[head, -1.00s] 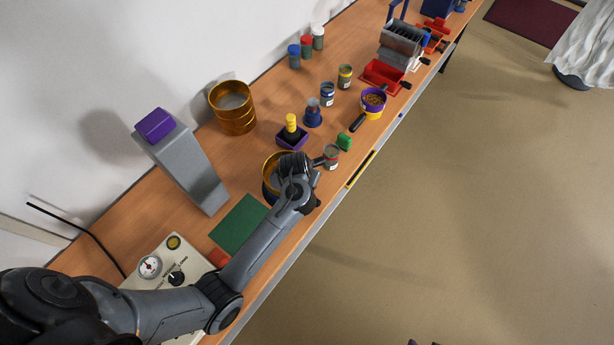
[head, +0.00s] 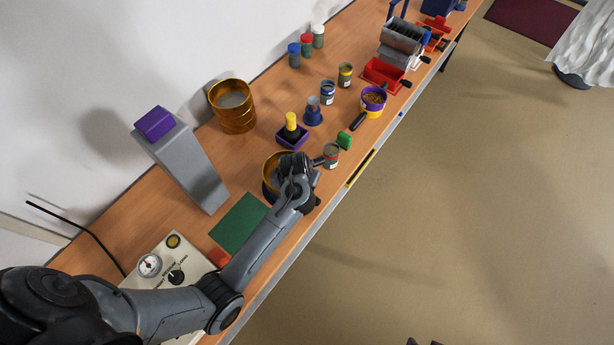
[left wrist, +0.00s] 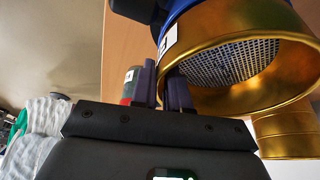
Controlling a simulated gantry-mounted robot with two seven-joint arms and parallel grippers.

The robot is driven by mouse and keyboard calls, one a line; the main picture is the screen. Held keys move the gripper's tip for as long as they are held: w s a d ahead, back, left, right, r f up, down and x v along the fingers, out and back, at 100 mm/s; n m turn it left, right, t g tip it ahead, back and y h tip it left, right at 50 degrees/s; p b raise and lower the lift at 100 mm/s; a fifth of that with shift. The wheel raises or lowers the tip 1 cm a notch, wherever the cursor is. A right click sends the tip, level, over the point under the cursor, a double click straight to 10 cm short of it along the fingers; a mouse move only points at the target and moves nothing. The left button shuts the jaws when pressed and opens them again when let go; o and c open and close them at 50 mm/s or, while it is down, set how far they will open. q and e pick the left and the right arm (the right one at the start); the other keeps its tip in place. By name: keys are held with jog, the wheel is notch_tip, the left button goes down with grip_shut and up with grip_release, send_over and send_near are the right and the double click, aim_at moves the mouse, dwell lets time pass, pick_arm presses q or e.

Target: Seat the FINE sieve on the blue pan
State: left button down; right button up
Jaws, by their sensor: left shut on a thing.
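A gold-rimmed sieve (head: 272,166) is near the front of the bench, partly hidden by my left gripper (head: 302,166). The left wrist view shows its gold ring (left wrist: 295,60) and mesh floor (left wrist: 225,62). A blue band (left wrist: 178,10) with a small white label lies against the gold ring; the label cannot be read. I cannot tell whether this blue part is the pan or how squarely the ring sits on it. My left gripper (left wrist: 166,88) is shut on the sieve's rim. My right gripper is not in view.
A tall gold sieve stack (head: 233,108) stands behind. A green mat (head: 238,223) lies to the left, by a grey sloped stand (head: 185,165).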

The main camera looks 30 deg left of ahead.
pick_arm(q)
jog(key=shift+f, duration=0.55)
jog(key=c, duration=1.1)
grip_release()
jog(key=shift+o, duration=0.2)
jog(key=shift+r, duration=0.1)
notch_tip(320, 180, up, 6)
jog(key=p, duration=0.6)
jog(key=shift+s, duration=0.1)
